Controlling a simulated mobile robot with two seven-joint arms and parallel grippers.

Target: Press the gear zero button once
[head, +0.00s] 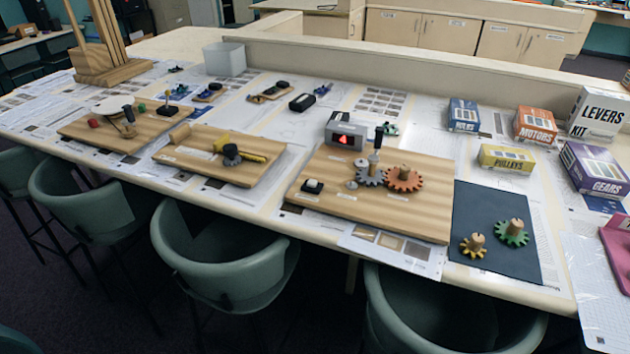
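The gear board (375,212) is a wooden board on the table right of centre. At its left front corner sits a small black box with a white top (312,184), which looks like a push button. A label lies in front of it, too small to read. Behind it stands a grey display box (346,137) with a glowing red mark on a dark screen. A grey gear (369,177) and an orange gear (404,180) sit side by side on the board, by a black-handled crank (378,140). Neither of my grippers is in view.
A dark mat (492,262) with a yellow and a green gear lies right of the board. Several boxes, including the purple gears box (594,170), stand at the right. Other wooden boards (217,158) lie to the left. Green chairs (222,255) line the table's front edge.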

